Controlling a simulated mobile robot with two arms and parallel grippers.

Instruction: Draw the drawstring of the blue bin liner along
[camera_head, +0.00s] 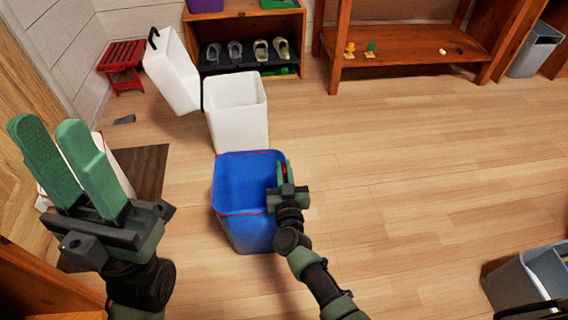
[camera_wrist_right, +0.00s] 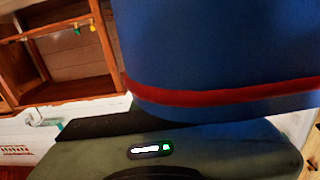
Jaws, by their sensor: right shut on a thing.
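The blue bin liner (camera_head: 240,185) stands open-topped on the floor at the picture's middle, in front of a white bin. Its red drawstring (camera_head: 245,153) runs around the rim; a red band also shows across the blue surface in the right wrist view (camera_wrist_right: 215,97). My right gripper (camera_head: 284,168) is at the right side of the rim, shut on the drawstring, with a bit of red showing between its fingers. My left gripper (camera_head: 48,122) is raised at the left, empty, its fingers apart. Whether a bin stands inside the liner is hidden.
A white bin (camera_head: 238,110) touches or nearly touches the liner's back, with a tilted white container (camera_head: 172,70) behind it. A red stool (camera_head: 122,58) and shoe shelf (camera_head: 245,70) stand at the back. A grey bin (camera_head: 515,285) is at lower right.

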